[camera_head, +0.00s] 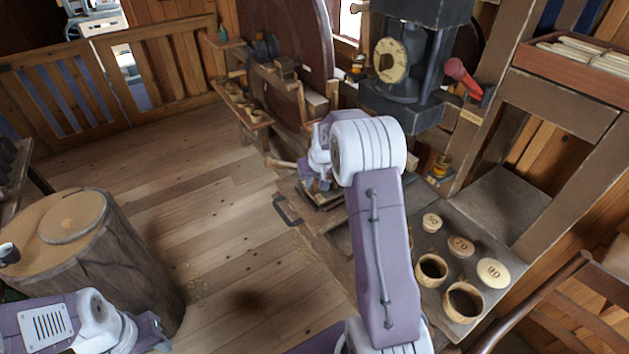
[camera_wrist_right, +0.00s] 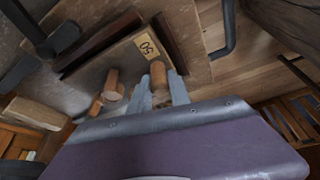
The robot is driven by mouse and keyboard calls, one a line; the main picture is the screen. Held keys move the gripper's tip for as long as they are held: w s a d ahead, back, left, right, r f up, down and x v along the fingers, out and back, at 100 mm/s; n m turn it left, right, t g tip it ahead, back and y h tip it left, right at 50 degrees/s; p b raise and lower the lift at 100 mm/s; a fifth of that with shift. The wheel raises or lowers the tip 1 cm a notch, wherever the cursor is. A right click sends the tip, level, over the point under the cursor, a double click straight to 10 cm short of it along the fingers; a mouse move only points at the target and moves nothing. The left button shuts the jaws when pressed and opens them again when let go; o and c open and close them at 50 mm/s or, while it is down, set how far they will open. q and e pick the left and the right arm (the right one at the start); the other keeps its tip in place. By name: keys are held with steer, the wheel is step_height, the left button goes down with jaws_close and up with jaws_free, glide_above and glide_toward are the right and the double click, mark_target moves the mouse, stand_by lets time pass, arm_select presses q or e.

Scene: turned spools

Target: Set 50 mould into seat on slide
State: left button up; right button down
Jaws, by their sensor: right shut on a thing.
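My right gripper (camera_head: 320,178) is over the slide at the front of the press, and my own wrist hides most of the spot in the head view. In the right wrist view the gripper (camera_wrist_right: 160,88) is shut on an upright wooden peg of the 50 mould (camera_wrist_right: 125,58), a flat plate with a yellow "50" label. A second peg stands to the left. The plate is over or in the dark-edged seat (camera_wrist_right: 178,44) of the slide; I cannot tell whether it lies flush.
The black press (camera_head: 405,75) stands behind the slide. A tree stump (camera_head: 120,265) is at left.

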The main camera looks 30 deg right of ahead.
steer(key=shift+s+a+f, duration=0.1)
steer(key=shift+f, duration=0.15)
steer(key=c, duration=1.2)
jaws_free()
steer(key=shift+f, duration=0.1)
steer(key=d+v, duration=0.1)
steer(key=v, duration=1.1)
steer(key=shift+a+r, duration=0.4)
steer(key=shift+a, duration=0.1)
